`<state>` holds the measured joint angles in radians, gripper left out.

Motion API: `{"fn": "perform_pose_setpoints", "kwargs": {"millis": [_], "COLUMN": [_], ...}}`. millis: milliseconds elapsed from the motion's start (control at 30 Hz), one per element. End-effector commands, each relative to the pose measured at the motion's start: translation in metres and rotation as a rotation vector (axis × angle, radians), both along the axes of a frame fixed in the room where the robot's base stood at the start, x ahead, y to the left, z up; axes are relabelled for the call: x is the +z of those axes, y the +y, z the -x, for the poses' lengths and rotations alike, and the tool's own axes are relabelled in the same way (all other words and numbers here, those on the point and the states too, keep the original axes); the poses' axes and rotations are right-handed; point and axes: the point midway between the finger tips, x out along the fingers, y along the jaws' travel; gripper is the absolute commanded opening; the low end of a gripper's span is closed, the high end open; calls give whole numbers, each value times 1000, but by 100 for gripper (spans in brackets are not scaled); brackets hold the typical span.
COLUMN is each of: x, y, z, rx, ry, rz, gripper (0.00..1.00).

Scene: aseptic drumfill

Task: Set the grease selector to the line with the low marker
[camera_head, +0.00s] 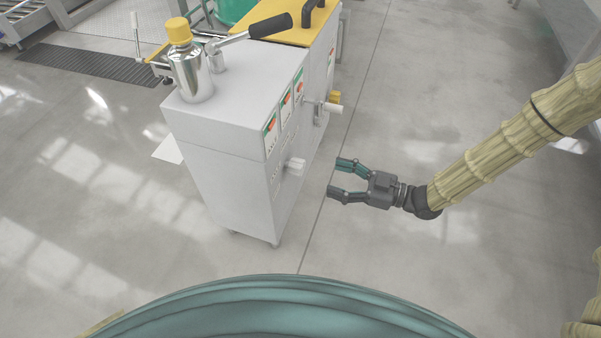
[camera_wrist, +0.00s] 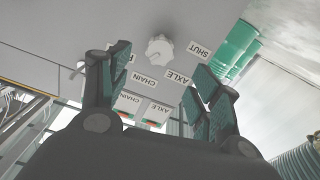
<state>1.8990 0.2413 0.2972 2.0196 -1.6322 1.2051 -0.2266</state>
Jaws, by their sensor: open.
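The white selector knob (camera_head: 295,166) sticks out of the right face of the white cabinet (camera_head: 225,175). In the wrist view the knob (camera_wrist: 159,51) is ringed by tags reading SHUT (camera_wrist: 200,50), AXLE (camera_wrist: 178,77) and CHAIN (camera_wrist: 144,80); another tag is mostly hidden by a finger. Which tag the knob points to is unclear. Level panels with red markings, one of them here (camera_head: 270,133), sit above the knob; their marker heights are too small to compare. My gripper (camera_head: 341,178) is open and empty, right of the knob and apart from it, fingers facing the cabinet.
A steel canister with a yellow cap (camera_head: 179,32) and a black-handled lever (camera_head: 268,26) stand on the cabinet. A white-ended handle (camera_head: 332,107) juts from the same face farther back. A green drum (camera_wrist: 238,47) shows in the wrist view.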

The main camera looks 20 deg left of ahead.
Motion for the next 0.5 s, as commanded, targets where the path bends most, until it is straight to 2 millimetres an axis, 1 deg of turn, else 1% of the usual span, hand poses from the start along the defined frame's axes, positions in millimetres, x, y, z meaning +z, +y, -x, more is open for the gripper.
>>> {"fn": "perform_pose_setpoints", "kwargs": {"millis": [167, 500], "x": [-2, -3], "y": [15, 69], "z": [0, -2], "rx": [2, 3], "ry": [-2, -2], "rz": [-1, -1], "gripper": [63, 63]}}
